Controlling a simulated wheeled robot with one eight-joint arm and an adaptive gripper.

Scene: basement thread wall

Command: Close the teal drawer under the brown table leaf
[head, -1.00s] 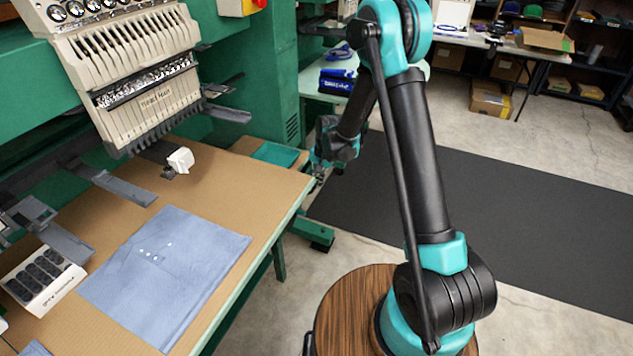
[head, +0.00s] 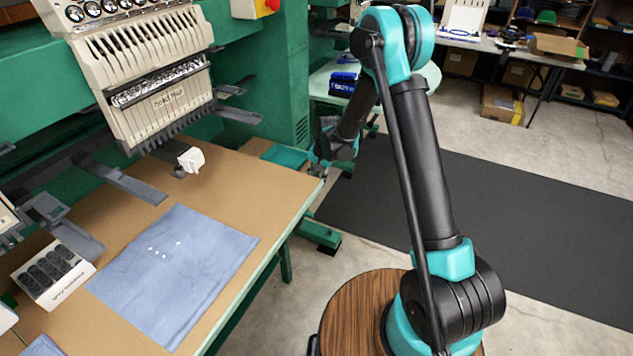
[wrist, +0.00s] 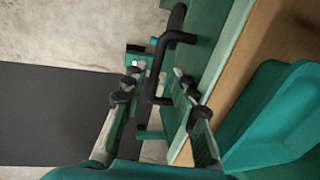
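The teal drawer (wrist: 208,42) shows in the wrist view as a dark teal face beside the pale green edge of the brown table leaf (wrist: 268,50). Its black bar handle (wrist: 168,48) stands out from that face. My gripper (wrist: 156,86) is open, with one finger on each side of the handle's near end; I cannot tell whether either finger touches it. In the head view my gripper (head: 320,168) is at the far right corner of the brown leaf (head: 225,170). The drawer is hidden there, and how far it stands out cannot be told.
A dark mat (head: 480,210) covers open floor to the right.

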